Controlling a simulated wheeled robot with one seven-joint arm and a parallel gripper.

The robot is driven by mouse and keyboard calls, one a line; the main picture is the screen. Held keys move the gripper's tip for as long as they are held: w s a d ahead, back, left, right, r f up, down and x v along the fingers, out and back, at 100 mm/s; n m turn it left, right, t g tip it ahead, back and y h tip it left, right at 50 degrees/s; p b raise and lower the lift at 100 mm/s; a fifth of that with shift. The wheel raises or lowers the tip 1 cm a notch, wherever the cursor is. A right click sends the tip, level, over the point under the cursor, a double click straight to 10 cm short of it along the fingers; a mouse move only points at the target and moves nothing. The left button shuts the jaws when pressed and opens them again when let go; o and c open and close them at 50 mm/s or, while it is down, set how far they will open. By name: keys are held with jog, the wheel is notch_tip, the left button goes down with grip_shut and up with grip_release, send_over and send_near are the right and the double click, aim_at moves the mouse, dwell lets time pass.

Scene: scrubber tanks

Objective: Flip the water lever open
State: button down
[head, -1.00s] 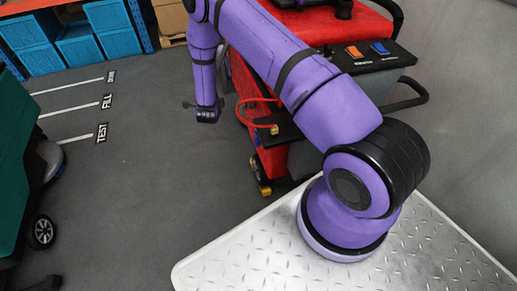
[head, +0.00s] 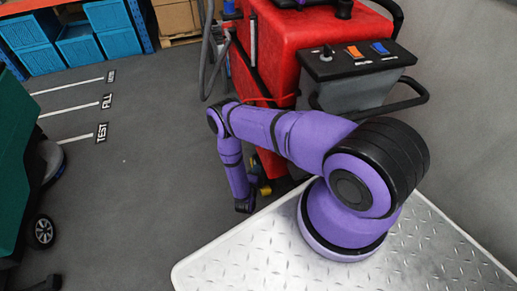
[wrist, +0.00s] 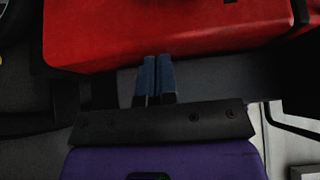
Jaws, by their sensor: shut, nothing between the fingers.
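The red scrubber machine (head: 275,45) stands beyond my arm in the head view; its red body also fills the top of the wrist view (wrist: 170,35). My gripper (head: 244,208) hangs low by the machine's lower side, near the left edge of my metal deck. In the wrist view my two blue fingers (wrist: 157,62) are together and empty, pointing toward the red body's lower edge. A small yellow part (head: 263,187) shows low on the machine, partly behind my arm. I cannot make out the water lever in either view.
The machine's control panel (head: 358,55) has an orange and a blue switch. A grey hose (head: 207,50) hangs at its left. A green machine (head: 15,170) stands at far left. Floor between the machines is clear. Blue bins (head: 80,45) stand at the back.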

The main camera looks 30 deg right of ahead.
jog(key=shift+d, duration=0.1)
dwell(0.3)
jog(key=w+a+x, duration=0.1)
jog(key=w+x, duration=0.1)
jog(key=x, duration=1)
jog(key=shift+w+a, duration=0.2)
jog(key=shift+w, duration=0.05)
